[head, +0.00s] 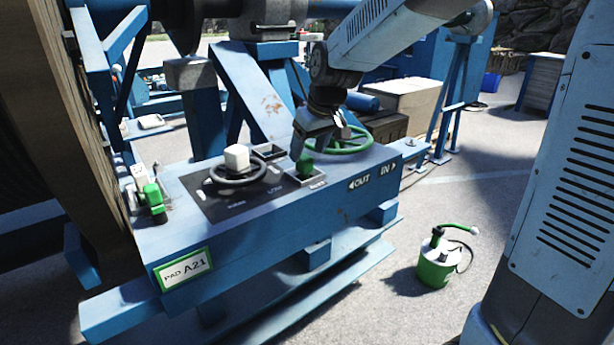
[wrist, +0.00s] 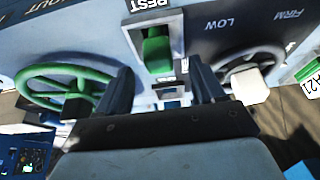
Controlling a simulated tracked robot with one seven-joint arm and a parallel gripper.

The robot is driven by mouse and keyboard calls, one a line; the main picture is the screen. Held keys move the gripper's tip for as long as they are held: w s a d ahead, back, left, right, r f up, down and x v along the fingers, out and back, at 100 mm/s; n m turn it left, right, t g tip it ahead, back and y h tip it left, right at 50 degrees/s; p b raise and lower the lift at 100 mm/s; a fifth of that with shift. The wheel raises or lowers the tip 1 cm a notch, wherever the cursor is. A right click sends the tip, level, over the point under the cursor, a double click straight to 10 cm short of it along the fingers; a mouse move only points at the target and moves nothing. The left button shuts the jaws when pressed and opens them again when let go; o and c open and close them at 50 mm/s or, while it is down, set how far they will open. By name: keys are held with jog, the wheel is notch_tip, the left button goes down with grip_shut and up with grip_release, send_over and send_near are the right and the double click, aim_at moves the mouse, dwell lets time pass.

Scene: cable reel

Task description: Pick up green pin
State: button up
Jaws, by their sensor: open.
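The green pin (head: 306,164) sits in a square recess on the blue control panel (head: 344,205). In the wrist view the green pin (wrist: 157,49) stands in its grey-framed recess beside the label REST. My gripper (head: 301,150) is right over the panel at the pin, pointing down. In the wrist view my gripper (wrist: 159,68) is open, with one finger on each side of the pin's line and the pin showing just beyond the fingertips. The gap is empty; I cannot tell whether a finger touches the pin.
A white-knobbed dial wheel (head: 237,168) and a green handwheel (head: 345,140) flank the recess. Another small recess (head: 267,152) lies behind. A second green part (head: 153,197) is at the panel's left end. A green-and-white canister (head: 437,262) stands on open ground to the right.

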aim_at(305, 157)
jog(key=x, duration=0.5)
jog(key=shift+w+r, duration=0.1)
jog(key=shift+w, duration=0.1)
grip_shut()
dwell(0.5)
